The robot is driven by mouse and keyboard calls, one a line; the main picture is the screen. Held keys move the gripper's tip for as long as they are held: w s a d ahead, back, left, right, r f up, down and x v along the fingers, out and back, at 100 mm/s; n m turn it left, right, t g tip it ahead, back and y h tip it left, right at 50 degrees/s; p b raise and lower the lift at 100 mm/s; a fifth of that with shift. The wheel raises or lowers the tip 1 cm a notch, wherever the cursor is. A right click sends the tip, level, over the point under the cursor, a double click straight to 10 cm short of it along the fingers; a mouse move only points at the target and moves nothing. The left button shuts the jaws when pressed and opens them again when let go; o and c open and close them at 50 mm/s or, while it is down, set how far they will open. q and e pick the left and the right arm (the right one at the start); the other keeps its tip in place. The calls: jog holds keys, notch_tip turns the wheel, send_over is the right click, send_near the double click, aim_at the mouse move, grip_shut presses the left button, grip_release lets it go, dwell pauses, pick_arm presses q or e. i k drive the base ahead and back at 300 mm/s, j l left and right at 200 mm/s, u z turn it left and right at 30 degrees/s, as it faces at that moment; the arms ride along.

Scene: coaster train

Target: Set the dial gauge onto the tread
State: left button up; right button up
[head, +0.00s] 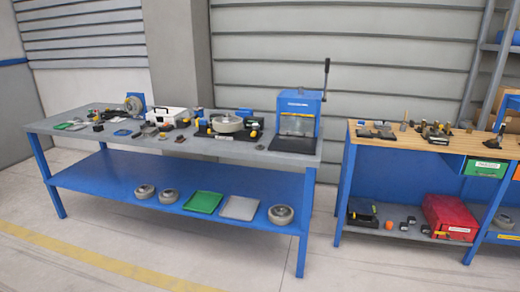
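A grey wheel (227,125) lies flat in a dark fixture on the long blue workbench (90,127); its outer rim may be the tread. Small yellow and black items sit close around it, and one (254,134) stands at its right side. I cannot tell which small item is the dial gauge at this distance. Another wheel (134,105) stands upright against a blue device at the bench's far left. Neither of my grippers shows in the head view.
A blue press (298,108) with a black lever stands at the bench's right end. A white box (166,115) sits mid-bench. The lower shelf (110,178) holds several wheels, a green tray (203,202) and a grey tray (239,208). A wood-topped bench (395,143) stands right. The floor in front is clear.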

aim_at(255, 132)
jog(key=i, duration=0.85)
